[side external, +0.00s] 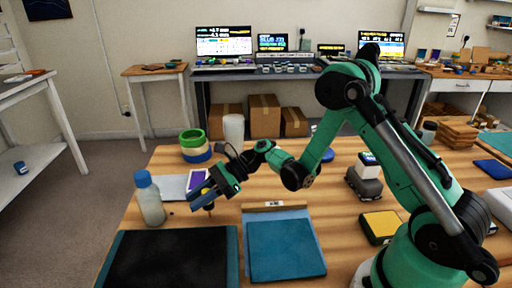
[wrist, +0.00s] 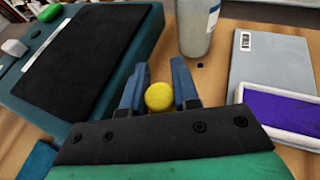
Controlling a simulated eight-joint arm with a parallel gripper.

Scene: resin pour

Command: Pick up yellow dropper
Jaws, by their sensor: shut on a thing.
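The yellow dropper (wrist: 159,97) shows as a round yellow end between the two blue fingers of my gripper (wrist: 159,92) in the wrist view. The fingers are shut on it, one on each side. In the side view my gripper (side external: 201,200) is low over the wooden table, just right of the white bottle with a blue cap. There the fingers hide most of the dropper, and only a small dark tip shows below them. I cannot tell whether that tip touches the table.
The blue-capped bottle (side external: 150,203) stands close left of my gripper. A black mat (side external: 168,262) and a blue mat (side external: 285,250) lie in front. Green and blue tape rolls (side external: 194,146) and a white cup (side external: 234,132) stand behind. A purple-filled white tray (wrist: 285,117) lies at right in the wrist view.

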